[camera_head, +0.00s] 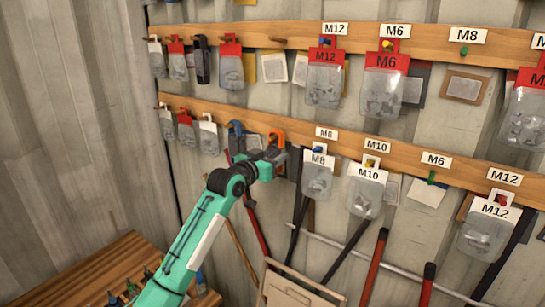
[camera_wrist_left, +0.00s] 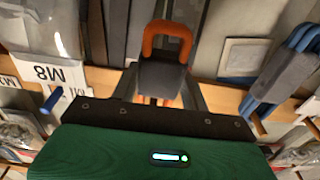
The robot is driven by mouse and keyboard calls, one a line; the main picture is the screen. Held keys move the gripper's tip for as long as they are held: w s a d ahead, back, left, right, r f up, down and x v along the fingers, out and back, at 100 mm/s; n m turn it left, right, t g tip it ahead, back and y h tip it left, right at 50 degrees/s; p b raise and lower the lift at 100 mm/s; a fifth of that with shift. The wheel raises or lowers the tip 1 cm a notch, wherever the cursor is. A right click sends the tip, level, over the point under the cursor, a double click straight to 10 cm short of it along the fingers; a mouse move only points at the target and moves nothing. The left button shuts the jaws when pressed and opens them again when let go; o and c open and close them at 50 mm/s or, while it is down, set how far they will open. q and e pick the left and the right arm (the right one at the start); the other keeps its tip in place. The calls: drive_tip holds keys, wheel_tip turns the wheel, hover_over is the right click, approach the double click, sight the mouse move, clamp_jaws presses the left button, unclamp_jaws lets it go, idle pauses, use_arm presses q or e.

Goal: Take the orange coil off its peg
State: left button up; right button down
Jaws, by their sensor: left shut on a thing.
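The orange coil (camera_head: 278,138) is a loop at the lower wooden rail, with its upper part showing above my left gripper (camera_head: 282,157). In the left wrist view the orange coil (camera_wrist_left: 168,30) has a dark grey band around its middle. My left gripper (camera_wrist_left: 164,82) is shut on that band, with one finger on each side. A little orange also shows between the fingers, close to the palm. The coil's peg is hidden, so I cannot tell how the coil sits on it. My right gripper is not in view.
A blue coil (camera_head: 235,135) hangs just left of the orange one and shows in the wrist view (camera_wrist_left: 285,70). An M8 bag (camera_head: 318,175) hangs close on the right. The lower rail (camera_head: 400,150) carries more bags; long-handled tools (camera_head: 375,265) stand below.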

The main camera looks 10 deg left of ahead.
use_arm(q)
drive_tip(key=shift+p+v, duration=0.6)
drive_tip(key=shift+v, duration=0.7)
drive_tip(key=shift+s+a+r+p, duration=0.15)
drive_tip(key=shift+s+a, duration=0.05)
drive_tip(key=shift+s, duration=0.15)
drive_tip(key=shift+s+a+r+p, duration=0.15)
drive_tip(key=shift+s, duration=0.4)
drive_tip(key=p, duration=0.1)
approach(273, 154)
